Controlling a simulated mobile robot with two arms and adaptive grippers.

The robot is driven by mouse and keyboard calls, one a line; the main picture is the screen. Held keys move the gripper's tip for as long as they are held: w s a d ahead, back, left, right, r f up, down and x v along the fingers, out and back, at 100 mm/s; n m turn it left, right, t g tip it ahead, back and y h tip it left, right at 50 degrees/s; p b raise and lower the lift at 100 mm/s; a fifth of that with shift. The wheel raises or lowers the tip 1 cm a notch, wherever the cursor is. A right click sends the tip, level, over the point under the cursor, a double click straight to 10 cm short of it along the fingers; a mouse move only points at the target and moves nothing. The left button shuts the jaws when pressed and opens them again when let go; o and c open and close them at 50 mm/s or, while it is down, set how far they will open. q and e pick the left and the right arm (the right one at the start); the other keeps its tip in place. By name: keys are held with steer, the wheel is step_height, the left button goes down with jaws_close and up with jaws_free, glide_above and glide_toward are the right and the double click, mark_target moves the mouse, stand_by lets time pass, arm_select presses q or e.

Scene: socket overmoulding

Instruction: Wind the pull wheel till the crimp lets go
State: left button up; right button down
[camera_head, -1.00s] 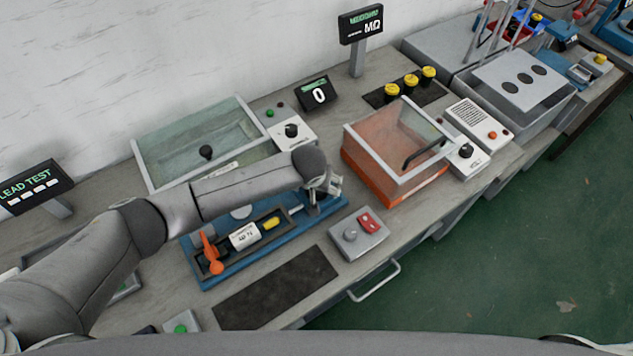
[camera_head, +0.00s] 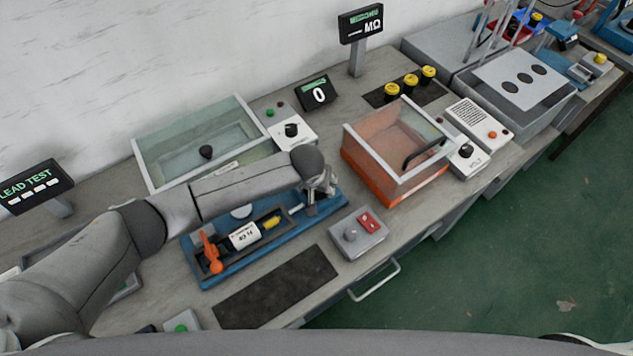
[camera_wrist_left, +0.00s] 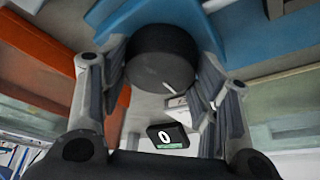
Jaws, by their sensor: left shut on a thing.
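A blue pull fixture (camera_head: 225,273) sits on the bench with an orange lever (camera_head: 211,251) at its left end. A white readout (camera_head: 244,236) with small, hard-to-read figures and a yellow piece (camera_head: 271,222) lie in its dark channel. My left gripper (camera_head: 320,198) is at the fixture's right end. In the left wrist view, my left gripper (camera_wrist_left: 160,82) has its fingers on both sides of a dark round wheel (camera_wrist_left: 160,55) with a white mark line, and is shut on it. The wheel is hidden in the head view. The crimp itself is too small to make out. My right gripper is not in view.
An orange clear-walled box (camera_head: 365,180) stands right of my left gripper. A green-tinted tank (camera_head: 150,172) is behind my arm. A grey box with a red switch (camera_head: 368,222) sits in front of the gripper. A dark mat (camera_head: 275,288) lies clear in front of the fixture.

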arm_select(q)
steer(key=m+h, duration=0.1)
steer(key=m, duration=0.1)
steer(key=shift+a+m+p, duration=0.1)
steer(key=shift+m+p, duration=0.2)
steer(key=shift+p, duration=0.05)
steer(key=shift+w+m+h, duration=0.1)
steer(key=shift+m+h, duration=0.3)
steer(key=shift+m, duration=0.5)
steer(key=shift+m+g, duration=0.5)
steer(key=shift+m, duration=0.4)
steer(key=m+h+b, duration=0.1)
steer(key=m, duration=0.1)
steer(key=shift+w+f+m+g+b, duration=0.1)
steer(key=shift+f+m+g+b, duration=0.05)
steer(key=shift+m+g+b, duration=0.25)
steer(key=m+g+b, duration=0.1)
steer(key=m+b, duration=0.1)
steer(key=shift+w+m+h, duration=0.1)
steer(key=shift+m+h, duration=0.2)
steer(key=m+g+b, duration=0.1)
steer(key=m+b, duration=0.2)
steer(key=m+g+b, duration=0.1)
steer(key=m+b, duration=0.2)
steer(key=shift+w+f, duration=0.1)
steer(key=shift+r+m+g+b, duration=0.2)
steer(key=shift+m+g+b, duration=0.6)
steer(key=shift+m+b, duration=0.95)
